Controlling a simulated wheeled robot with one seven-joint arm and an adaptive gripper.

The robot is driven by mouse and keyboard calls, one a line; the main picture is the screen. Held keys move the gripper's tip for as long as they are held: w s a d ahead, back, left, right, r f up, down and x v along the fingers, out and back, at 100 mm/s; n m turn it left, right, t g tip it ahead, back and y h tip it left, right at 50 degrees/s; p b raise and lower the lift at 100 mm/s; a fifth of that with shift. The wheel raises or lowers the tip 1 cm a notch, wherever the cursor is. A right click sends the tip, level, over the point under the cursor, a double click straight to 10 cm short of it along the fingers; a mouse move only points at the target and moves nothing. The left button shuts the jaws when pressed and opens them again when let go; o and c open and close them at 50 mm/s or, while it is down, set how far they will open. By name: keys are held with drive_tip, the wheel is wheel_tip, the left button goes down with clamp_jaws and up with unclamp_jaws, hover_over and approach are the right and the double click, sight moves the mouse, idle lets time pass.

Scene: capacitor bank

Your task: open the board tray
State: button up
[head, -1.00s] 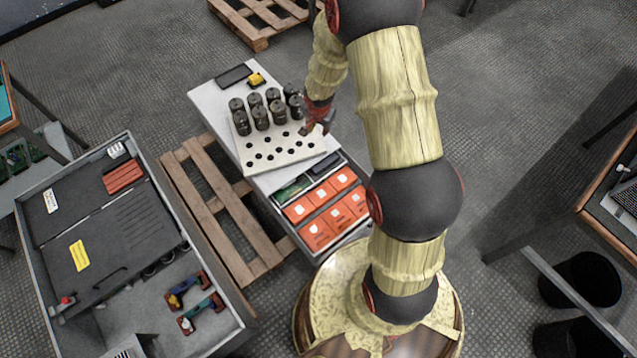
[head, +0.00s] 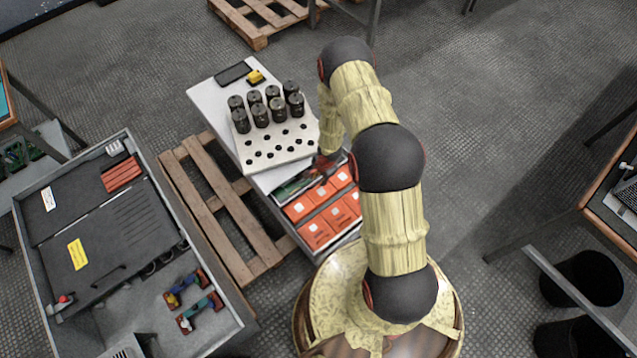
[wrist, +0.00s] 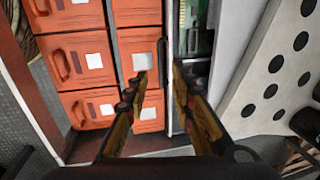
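A tray section with green circuit boards (head: 288,188) lies between the white perforated block and the orange boxes; its boards also show in the wrist view (wrist: 193,38). A dark upright bar, perhaps a handle (wrist: 162,52), stands at the edge between the boards and the orange boxes. My gripper (wrist: 160,78) is open, its fingers apart on either side of the lower end of that bar. I cannot tell whether they touch it. In the head view my gripper (head: 318,170) is low over the board section, partly hidden by my arm.
Orange boxes (head: 317,233) with white labels fill the section nearest my base. Dark cylinders (head: 260,115) stand in the white perforated block (head: 262,160). A grey cabinet (head: 120,230) with tools stands left, past a wooden pallet (head: 215,205).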

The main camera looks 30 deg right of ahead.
drive_tip(key=f, duration=0.2)
drive_tip(key=f+b, duration=0.1)
drive_tip(key=f, duration=0.1)
drive_tip(key=shift+w, duration=0.4)
clamp_jaws()
drive_tip(key=shift+s+a, duration=0.1)
idle(0.7)
